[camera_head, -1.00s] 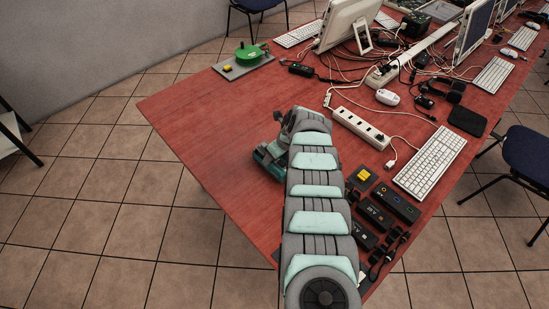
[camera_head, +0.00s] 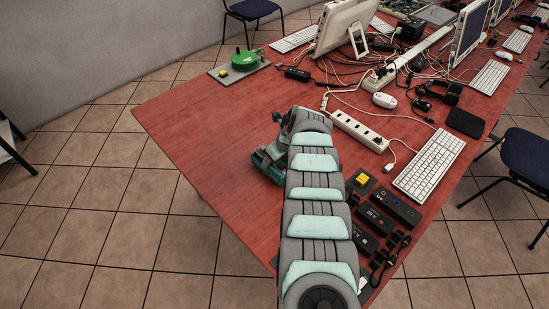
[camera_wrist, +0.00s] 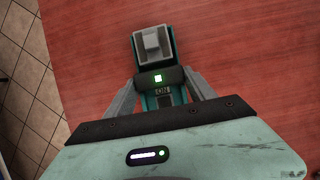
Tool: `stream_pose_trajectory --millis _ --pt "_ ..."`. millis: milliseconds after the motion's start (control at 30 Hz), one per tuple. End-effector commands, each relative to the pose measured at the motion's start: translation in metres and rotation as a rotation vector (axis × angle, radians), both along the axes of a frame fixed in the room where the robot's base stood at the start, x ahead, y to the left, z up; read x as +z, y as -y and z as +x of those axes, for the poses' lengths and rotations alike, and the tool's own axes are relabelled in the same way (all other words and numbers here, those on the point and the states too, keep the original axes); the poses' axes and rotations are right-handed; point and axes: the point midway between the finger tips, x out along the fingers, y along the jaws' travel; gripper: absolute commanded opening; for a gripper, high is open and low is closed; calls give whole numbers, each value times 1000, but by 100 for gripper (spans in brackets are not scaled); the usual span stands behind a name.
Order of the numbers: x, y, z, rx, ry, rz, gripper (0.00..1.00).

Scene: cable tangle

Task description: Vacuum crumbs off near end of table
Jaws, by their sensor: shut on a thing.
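My gripper (camera_wrist: 160,88) is shut on a handheld vacuum, with one grey finger on each side of its teal and dark body. The vacuum (camera_wrist: 151,46) has a grey, box-shaped front and a lit green square. In the head view, part of the vacuum (camera_head: 268,163) shows teal at the left of my arm's end, low over the table or on it; I cannot tell whether it touches. The table (camera_head: 190,125) is red wood, and its near end is largely bare left of my arm. I cannot make out crumbs in either view. My arm hides part of the near end.
Right of my arm are a yellow-button box (camera_head: 362,180), several black boxes (camera_head: 391,208), a white keyboard (camera_head: 430,165) and a power strip (camera_head: 358,130) with cables. A green reel (camera_head: 245,60) stands at the back left. A monitor (camera_head: 345,25) and tangled cables fill the far side.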

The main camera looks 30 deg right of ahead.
Motion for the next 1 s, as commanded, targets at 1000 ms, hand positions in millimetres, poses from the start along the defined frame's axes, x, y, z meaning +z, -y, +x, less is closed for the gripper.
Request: stream_pose_trajectory --millis 1000 --pt "59 0 1 -1 3 -1 26"
